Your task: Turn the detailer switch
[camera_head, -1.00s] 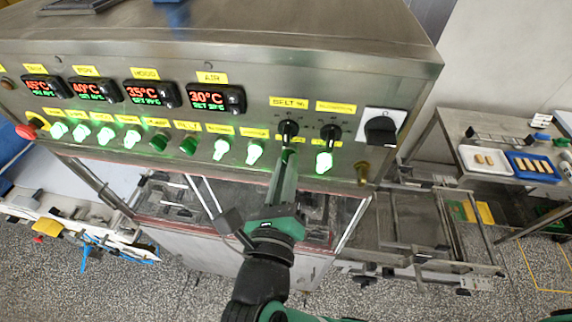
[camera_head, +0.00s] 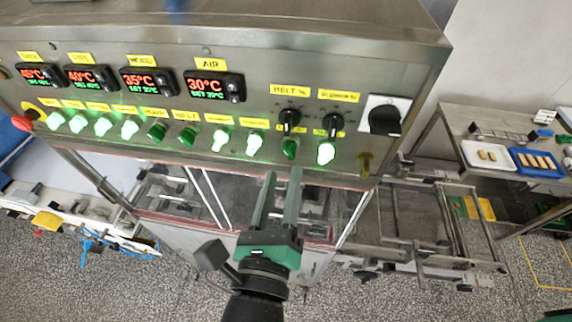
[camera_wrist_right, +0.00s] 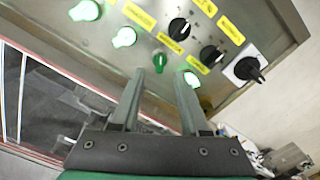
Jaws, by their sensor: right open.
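The panel carries a row of green rotary switches under small yellow labels, too blurred to read for certain. A dark green, dim switch (camera_head: 290,148) stands straight above my right gripper's fingers, below a black knob; I cannot tell for certain that it is the detailer switch. In the right wrist view this switch (camera_wrist_right: 160,61) shows beyond and between the fingertips. My right gripper (camera_head: 283,176) is open and empty, its two fingers apart, below the switch row and clear of it. In the right wrist view the gripper (camera_wrist_right: 161,76) holds nothing. My left gripper is not in view.
A brightly lit switch (camera_head: 326,152) is just right of the dim one, another (camera_head: 254,144) just left. Above are two black knobs (camera_head: 289,120) and a large black rotary switch (camera_head: 385,120). Temperature displays (camera_head: 213,86) line the left. A side table (camera_head: 455,120) holds trays.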

